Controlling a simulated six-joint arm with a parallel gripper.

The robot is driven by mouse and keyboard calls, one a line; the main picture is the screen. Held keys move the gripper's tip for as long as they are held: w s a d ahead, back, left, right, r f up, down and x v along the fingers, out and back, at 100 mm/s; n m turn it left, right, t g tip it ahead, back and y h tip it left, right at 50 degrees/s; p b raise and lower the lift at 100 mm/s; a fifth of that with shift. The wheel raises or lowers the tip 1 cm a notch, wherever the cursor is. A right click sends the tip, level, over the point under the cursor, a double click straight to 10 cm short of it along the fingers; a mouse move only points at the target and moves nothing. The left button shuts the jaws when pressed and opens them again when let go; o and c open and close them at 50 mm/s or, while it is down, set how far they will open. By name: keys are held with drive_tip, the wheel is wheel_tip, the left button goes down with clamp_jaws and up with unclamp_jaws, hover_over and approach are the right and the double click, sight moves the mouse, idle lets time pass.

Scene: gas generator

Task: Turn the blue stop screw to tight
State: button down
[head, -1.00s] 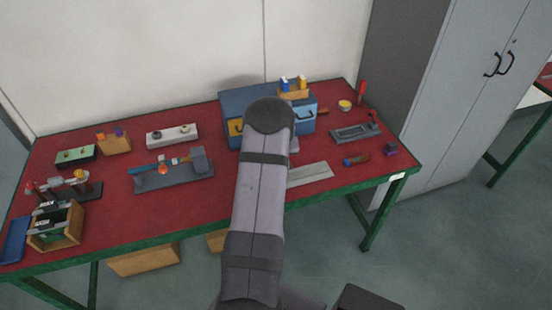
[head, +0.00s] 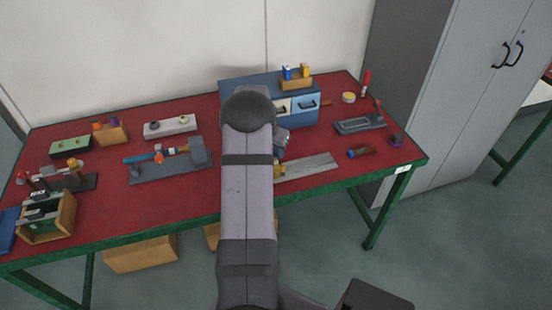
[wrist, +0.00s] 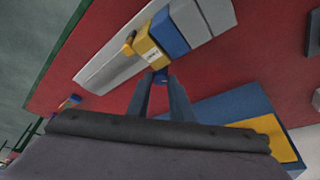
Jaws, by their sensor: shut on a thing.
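The blue stop screw (wrist: 160,76) shows as a small dark blue piece between my fingertips in the wrist view, at the near end of a yellow block (wrist: 150,52). My gripper (wrist: 161,82) is shut on it; the fingers partly hide it, so its turn angle cannot be told. The yellow block sits beside a blue block (wrist: 170,33) and a grey part on a long grey plate (wrist: 112,53). In the head view the grey plate (head: 312,166) lies right of my arm, with a bit of yellow (head: 279,171) at its left end. My arm hides the screw there.
A blue drawer cabinet (head: 303,109) stands close behind my gripper; it also shows at lower right in the wrist view (wrist: 215,106). A grey fixture (head: 168,168) lies left of my arm.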

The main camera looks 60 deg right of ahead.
drive_tip(key=shift+w+m+g+b, duration=0.1)
drive_tip(key=shift+m+g+b, duration=0.3)
drive_tip(key=shift+m+b, duration=0.65)
drive_tip(key=c, duration=1.6)
unclamp_jaws()
drive_tip(key=shift+o, duration=0.2)
drive_tip(key=shift+b+v, duration=1)
drive_tip(key=shift+v, duration=2.7)
